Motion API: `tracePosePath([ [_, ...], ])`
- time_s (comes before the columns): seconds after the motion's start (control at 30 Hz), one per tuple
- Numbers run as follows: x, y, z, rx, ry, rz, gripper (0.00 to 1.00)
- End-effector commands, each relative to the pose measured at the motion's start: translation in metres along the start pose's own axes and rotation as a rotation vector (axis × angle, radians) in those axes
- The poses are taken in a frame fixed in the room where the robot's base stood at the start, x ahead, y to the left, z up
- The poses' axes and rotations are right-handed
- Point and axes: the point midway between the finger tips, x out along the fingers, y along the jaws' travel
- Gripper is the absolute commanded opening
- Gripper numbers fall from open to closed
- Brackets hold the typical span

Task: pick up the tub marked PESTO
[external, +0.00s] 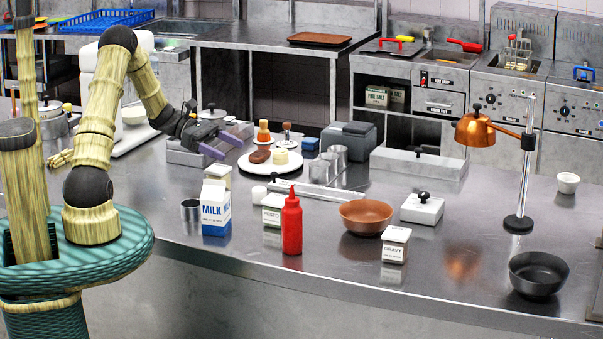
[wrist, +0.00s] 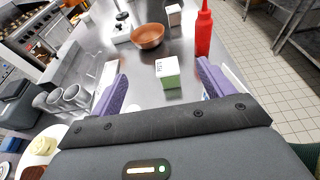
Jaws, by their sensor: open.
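The PESTO tub (external: 272,212) is a small white-topped box with a label, standing on the steel counter between the milk carton and the red bottle. In the wrist view the tub (wrist: 168,75) lies ahead between my two purple fingers, its side green, with bare counter around it. My gripper (external: 223,145) is open and empty. In the external view it is above the counter near the plate, up and to the left of the tub, and apart from it. The red bottle partly overlaps the tub's right edge in the external view.
A milk carton (external: 216,207) and metal cup (external: 190,216) stand left of the tub. The tall red bottle (external: 291,226) is close on its right. A copper bowl (external: 366,216), GRAVY tub (external: 395,245) and plate of food (external: 270,163) are nearby.

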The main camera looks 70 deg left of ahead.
Motion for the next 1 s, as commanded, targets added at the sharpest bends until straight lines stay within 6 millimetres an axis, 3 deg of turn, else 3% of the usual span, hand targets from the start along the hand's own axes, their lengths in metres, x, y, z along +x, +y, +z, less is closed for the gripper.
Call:
tracePosePath([
  [0.1, 0.009, -0.001, -0.029, -0.005, -0.001, -0.003, 0.81],
  [0.3, 0.019, 0.0, -0.061, 0.0, 0.001, -0.002, 0.81],
  [0.73, 0.026, -0.001, -0.062, 0.003, 0.002, -0.003, 0.81],
  [1.0, 0.068, -0.001, -0.061, 0.002, 0.002, -0.006, 0.81],
])
